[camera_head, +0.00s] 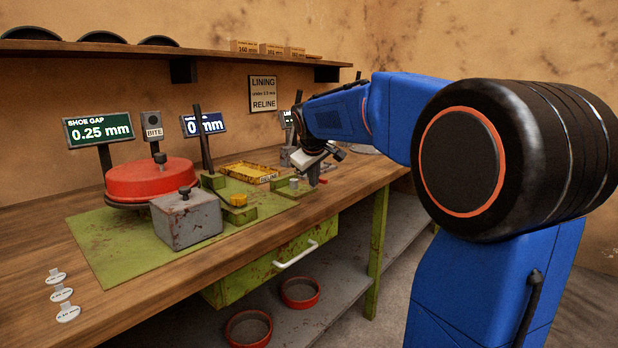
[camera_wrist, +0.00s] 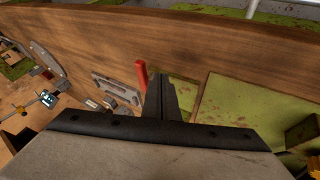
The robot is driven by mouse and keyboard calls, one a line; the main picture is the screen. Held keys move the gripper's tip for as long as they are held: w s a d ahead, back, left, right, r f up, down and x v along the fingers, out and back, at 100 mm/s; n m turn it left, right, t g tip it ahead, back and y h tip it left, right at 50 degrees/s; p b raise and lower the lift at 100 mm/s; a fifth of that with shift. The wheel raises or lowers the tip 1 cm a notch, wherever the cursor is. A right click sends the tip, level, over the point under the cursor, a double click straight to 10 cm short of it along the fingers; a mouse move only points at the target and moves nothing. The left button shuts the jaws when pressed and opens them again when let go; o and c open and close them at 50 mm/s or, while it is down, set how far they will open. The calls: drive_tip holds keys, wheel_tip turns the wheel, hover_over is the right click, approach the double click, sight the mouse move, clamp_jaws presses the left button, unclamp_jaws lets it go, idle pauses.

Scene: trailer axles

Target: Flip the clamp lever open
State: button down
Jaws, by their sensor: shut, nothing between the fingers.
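A red-handled lever (camera_wrist: 141,73), which looks like the clamp lever, stands just left of my fingertips in the wrist view. In the head view its red end (camera_head: 323,181) shows small beside the fingers, above the bench's front edge. My gripper (camera_wrist: 161,90) is shut and empty, with its fingers together; in the head view it (camera_head: 314,179) points down over the right part of the bench. I cannot tell whether the fingers touch the lever. The lever's base and pivot are mostly hidden, so its angle is unclear.
A grey plate (camera_wrist: 117,88) lies near the lever. Bare wood (camera_head: 130,285) is free at the front.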

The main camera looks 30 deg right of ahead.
drive_tip(key=shift+w+d, duration=0.25)
drive_tip(key=shift+d, duration=0.45)
